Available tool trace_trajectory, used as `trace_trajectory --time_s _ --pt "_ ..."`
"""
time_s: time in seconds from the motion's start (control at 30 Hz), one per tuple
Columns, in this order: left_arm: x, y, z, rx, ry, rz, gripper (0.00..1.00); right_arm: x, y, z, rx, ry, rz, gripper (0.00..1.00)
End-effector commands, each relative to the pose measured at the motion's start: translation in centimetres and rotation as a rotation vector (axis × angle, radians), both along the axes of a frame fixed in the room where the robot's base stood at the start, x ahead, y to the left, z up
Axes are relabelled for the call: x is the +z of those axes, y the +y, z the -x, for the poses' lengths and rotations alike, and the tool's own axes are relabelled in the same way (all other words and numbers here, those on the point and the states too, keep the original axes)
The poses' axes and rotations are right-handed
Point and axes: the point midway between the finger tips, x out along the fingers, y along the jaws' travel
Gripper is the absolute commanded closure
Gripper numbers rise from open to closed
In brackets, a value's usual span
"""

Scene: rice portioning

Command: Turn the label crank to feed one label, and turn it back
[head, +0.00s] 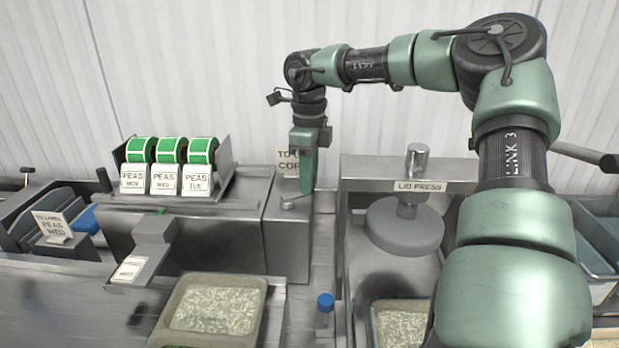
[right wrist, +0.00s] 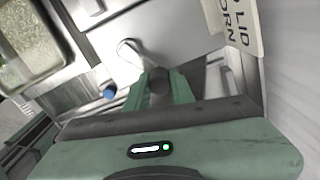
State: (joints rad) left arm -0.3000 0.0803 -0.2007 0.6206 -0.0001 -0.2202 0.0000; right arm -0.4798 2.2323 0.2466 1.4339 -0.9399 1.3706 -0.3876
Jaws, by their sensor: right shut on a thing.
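The label machine (head: 200,235) is a steel box at the left of the head view, with three green-edged label rolls (head: 170,151) on top, their tags reading PEAS. A white label (head: 129,268) lies on its front chute (head: 150,235). The label crank (head: 290,203) is on the machine's right side; its pale arm also shows in the right wrist view (right wrist: 130,52). My right gripper (head: 303,188) points down at the crank and is shut on its dark knob (right wrist: 160,80), seen between the fingers. My left gripper is out of view.
A tray of rice (head: 262,288) stands in front of the machine. A lid press (head: 405,225) and another rice tray (head: 402,305) are to the right. A blue-capped bottle (head: 325,303) stands between. A sign (head: 53,228) at left reads PEAS WED. A card (head: 288,164) stands behind the gripper.

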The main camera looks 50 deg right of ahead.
Motion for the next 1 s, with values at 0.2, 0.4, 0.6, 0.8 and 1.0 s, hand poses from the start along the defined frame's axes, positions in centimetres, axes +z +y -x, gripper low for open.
trace_trajectory --time_s 0.2,0.4,0.6,0.8,1.0 --pt "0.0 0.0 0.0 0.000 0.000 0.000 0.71 0.1 0.0 -0.1 0.000 -0.005 0.001 0.55" --pt "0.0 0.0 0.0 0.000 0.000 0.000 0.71 0.1 0.0 -0.1 -0.001 -0.003 0.001 0.55" --pt "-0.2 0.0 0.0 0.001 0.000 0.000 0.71 0.7 0.0 -0.1 -0.002 -0.005 0.001 0.55" --pt "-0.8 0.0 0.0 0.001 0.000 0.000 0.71 3.9 0.0 -0.2 -0.002 -0.006 0.003 0.55" --pt "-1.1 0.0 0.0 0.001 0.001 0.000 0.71 6.9 0.0 -0.2 -0.001 -0.005 0.002 0.55"
